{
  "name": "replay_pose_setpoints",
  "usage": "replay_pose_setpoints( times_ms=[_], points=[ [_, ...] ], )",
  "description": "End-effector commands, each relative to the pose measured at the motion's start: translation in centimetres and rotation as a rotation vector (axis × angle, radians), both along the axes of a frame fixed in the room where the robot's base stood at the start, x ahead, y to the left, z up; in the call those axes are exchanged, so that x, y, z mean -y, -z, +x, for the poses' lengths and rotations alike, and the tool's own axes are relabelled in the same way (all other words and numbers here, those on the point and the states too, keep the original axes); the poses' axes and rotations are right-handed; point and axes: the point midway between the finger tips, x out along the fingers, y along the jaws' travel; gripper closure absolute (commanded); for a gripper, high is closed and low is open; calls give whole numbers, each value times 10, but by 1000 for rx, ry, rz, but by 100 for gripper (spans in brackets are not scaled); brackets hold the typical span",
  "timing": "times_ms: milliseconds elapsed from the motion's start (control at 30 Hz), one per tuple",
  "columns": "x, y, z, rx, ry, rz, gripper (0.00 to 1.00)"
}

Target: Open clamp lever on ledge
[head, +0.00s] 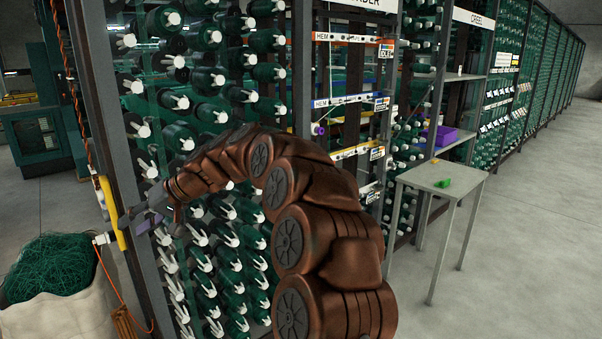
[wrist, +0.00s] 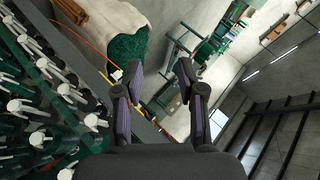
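My gripper (head: 135,218) reaches to the left in the head view, in front of the grey frame post beside the yarn rack. In the wrist view my gripper (wrist: 160,78) has its two fingers well apart with nothing between the pads. A yellow upright bar (head: 112,212) is just left of the fingers in the head view. A small white fitting (head: 104,239) is at its lower end, and shows left of the fingers in the wrist view (wrist: 117,74). I cannot clearly make out a clamp lever or its ledge in either view.
A white sack of green netting (head: 50,265) stands at lower left. An orange hose (head: 118,285) hangs beside it. The rack of green bobbins (head: 205,225) is close to my arm. A grey table (head: 420,177) with a small green object (head: 443,184) stands right, with open floor beyond.

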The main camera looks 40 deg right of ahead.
Motion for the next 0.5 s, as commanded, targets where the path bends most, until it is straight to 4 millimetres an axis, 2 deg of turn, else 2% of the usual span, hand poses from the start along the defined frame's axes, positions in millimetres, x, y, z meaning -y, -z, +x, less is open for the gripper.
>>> replay_pose_setpoints(
  times_ms=[33, 167, 200, 267, 400, 500],
  points=[
    [18, 3, 20, 27, 35, 23, 61],
    [65, 4, 64, 106, 117, 66, 61],
    [81, 5, 76, 131, 146, 77, 61],
    [107, 6, 93, 170, 188, 88, 61],
    [172, 15, 125, 254, 293, 100, 61],
    [220, 22, 141, 315, 367, 93, 61]
  ],
)
